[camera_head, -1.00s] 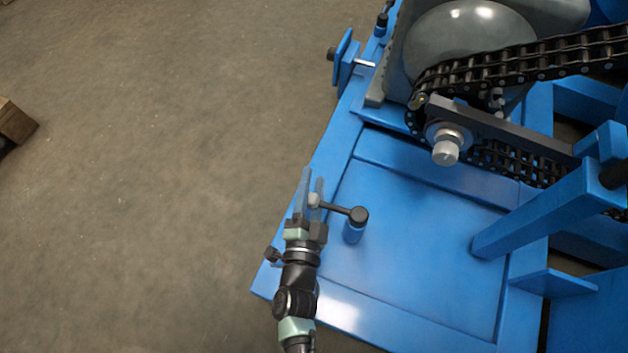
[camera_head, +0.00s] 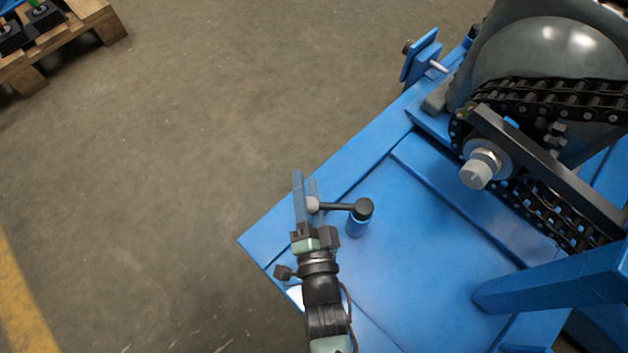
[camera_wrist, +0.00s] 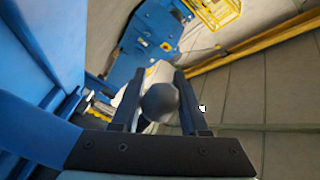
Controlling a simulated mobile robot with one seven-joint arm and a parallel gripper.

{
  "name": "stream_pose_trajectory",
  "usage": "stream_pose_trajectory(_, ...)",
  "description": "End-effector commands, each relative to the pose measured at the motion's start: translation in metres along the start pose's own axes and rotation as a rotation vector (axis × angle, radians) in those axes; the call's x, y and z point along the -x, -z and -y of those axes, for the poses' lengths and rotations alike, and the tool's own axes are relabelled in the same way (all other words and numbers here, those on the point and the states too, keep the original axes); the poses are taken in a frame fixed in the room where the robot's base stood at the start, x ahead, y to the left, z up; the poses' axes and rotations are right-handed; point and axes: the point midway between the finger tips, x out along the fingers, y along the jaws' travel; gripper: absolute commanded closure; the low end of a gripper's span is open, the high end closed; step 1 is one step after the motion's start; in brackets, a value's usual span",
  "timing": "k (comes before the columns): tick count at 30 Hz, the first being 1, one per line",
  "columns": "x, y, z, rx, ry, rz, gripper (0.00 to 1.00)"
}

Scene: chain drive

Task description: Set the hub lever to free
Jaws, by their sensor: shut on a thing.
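The hub lever (camera_head: 338,206) is a dark rod on a short blue post (camera_head: 357,226) with a black cap, standing on the blue machine base. The rod points left in the head view and ends in a pale grey knob (camera_head: 312,204). My gripper (camera_head: 306,196) is shut on this knob, one finger on each side. In the wrist view the round grey knob (camera_wrist: 160,102) sits between the two fingers. The rod is mostly hidden behind the knob there. No free or locked marking can be made out.
The chain (camera_head: 550,97) and the bolted hub nut (camera_head: 478,170) are at the upper right. A blue beam (camera_head: 550,282) rises at the lower right. A wooden pallet (camera_head: 75,40) lies at the top left. The floor left of the base is clear.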

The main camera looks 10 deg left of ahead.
Motion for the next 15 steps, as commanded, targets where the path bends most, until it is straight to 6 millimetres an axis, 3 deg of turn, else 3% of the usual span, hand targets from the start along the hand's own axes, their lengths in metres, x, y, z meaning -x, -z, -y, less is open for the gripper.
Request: stream_pose_trajectory(15,0.037,-0.01,0.006,0.005,0.202,0.309,1.0)
